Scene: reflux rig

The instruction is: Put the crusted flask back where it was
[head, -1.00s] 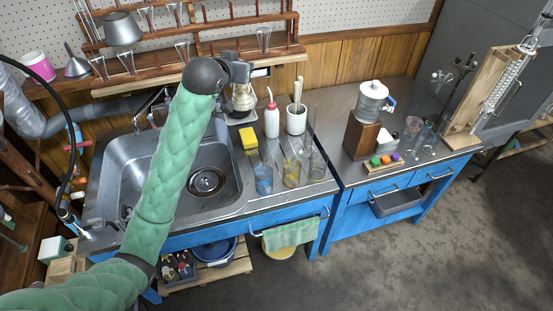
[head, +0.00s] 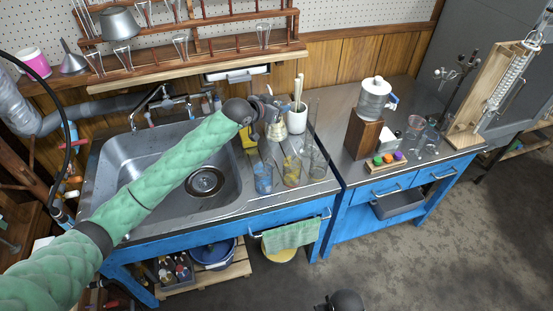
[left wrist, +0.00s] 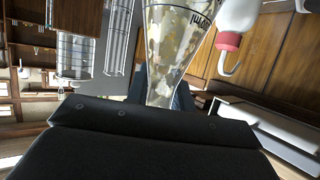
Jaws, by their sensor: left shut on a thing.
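The crusted flask (left wrist: 175,45) fills the upper middle of the left wrist view, its clear glass speckled with tan and yellow crust and bearing dark print. My left gripper (head: 274,118) is shut on it, over the right part of the counter behind the glass beakers. In the left wrist view the fingers are mostly hidden behind the dark gripper body.
A wash bottle with a red cap (left wrist: 229,42) is close beside the flask. A white pot (head: 297,119) stands right of the gripper. Beakers with blue (head: 263,180) and yellow (head: 291,174) contents stand in front. The sink (head: 160,170) lies left.

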